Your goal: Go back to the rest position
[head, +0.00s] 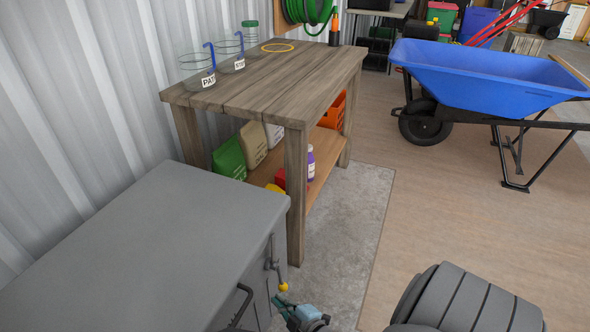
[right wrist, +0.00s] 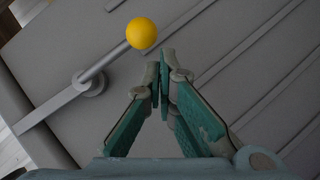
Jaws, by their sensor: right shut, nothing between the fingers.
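My right gripper (head: 280,300) is low in the head view, in front of the grey cabinet (head: 150,240). In the right wrist view the right gripper (right wrist: 162,75) has its fingertips together with nothing between them. A metal lever (right wrist: 103,66) with a yellow ball knob (right wrist: 142,33) is on the cabinet front, just beyond the fingertips. The knob also shows in the head view (head: 284,287), close to the gripper. I see a small gap between knob and fingers in the wrist view. My left gripper is not in view.
A wooden workbench (head: 270,75) with glass jars stands behind the cabinet, bags and an orange bin (head: 333,112) on its lower shelf. A blue wheelbarrow (head: 480,80) stands at the upper right. The floor (head: 450,200) between them is clear. A corrugated wall (head: 80,90) is on the left.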

